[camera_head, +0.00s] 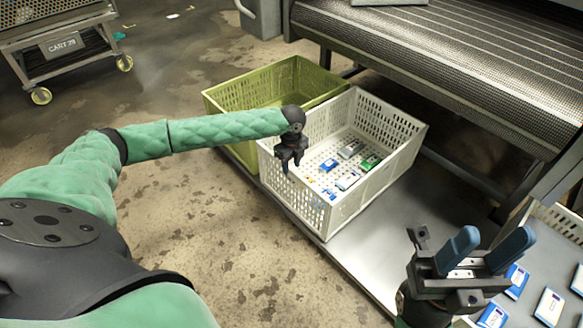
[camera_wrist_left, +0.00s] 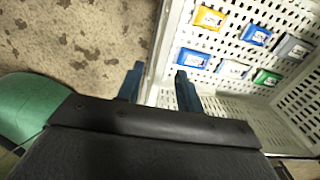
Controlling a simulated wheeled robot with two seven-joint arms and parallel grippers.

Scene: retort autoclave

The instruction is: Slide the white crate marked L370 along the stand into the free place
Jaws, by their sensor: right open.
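The white crate (camera_head: 395,170) stands on the grey steel stand (camera_head: 375,245) with several small packs on its floor; I cannot read a mark on it. A bare stretch of the stand lies to its right. My left gripper (camera_head: 287,168) points down at the crate's left wall. In the left wrist view its two fingers (camera_wrist_left: 160,88) are apart, one on the floor side of the wall (camera_wrist_left: 158,62) and one on the inner side. My right gripper (camera_head: 487,248) is open and empty, low at the right, above the stand's near part.
A green crate (camera_head: 225,103) stands directly behind the white one. Another light crate (camera_head: 560,222) with blue and white packs is at the right edge, partly cut off. A mesh conveyor (camera_head: 460,65) runs along the back. A cart (camera_head: 65,45) stands far left on open floor.

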